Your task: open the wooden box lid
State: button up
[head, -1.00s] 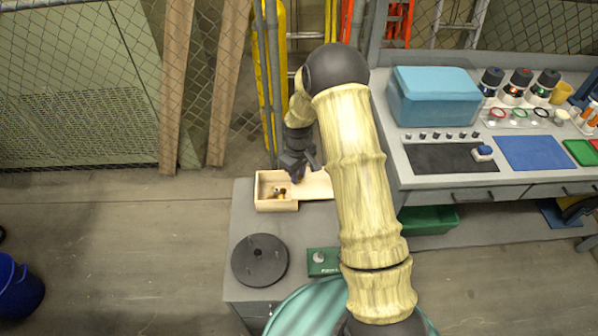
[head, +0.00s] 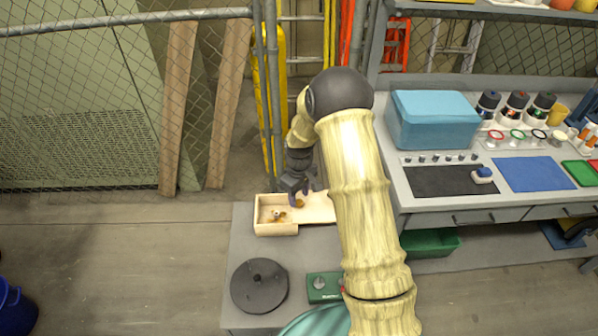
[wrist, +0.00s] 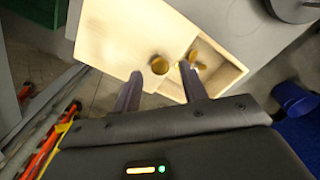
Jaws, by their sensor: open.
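The wooden box (head: 262,229) sits on the grey cabinet top, its left part uncovered. The pale wooden lid (head: 321,209) lies displaced to the right, still covering part of the box. In the wrist view the lid (wrist: 115,40) is large, with a round brass-coloured knob (wrist: 160,65) near its edge. The uncovered part of the box (wrist: 236,72) holds small golden items (wrist: 196,62). My gripper (head: 296,196) is open just above the lid's knob end. In the wrist view my gripper's fingertips (wrist: 160,72) appear on either side of the knob; contact is not visible.
A dark round disc (head: 259,287) and a green device (head: 323,288) lie nearer on the cabinet top (head: 238,250). The workbench with a blue case (head: 433,120) stands to the right. A chain-link fence and ladders are behind.

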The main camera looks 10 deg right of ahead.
notch_tip(320, 180, up, 16)
jog(key=b, duration=0.1)
jog(key=shift+r, duration=0.1)
dwell(0.5)
jog(key=s+d+r+m+t+p, duration=0.1)
jog(key=s+m, duration=0.2)
jog(key=s, duration=0.8)
jog(key=s+d+r+m+t+p, duration=0.1)
jog(key=s+m, duration=0.3)
jog(key=s, duration=0.7)
jog(key=shift+s+d+r+t, duration=0.15)
jog(key=shift+d+r+t, duration=0.1)
jog(key=shift+r+t, duration=0.05)
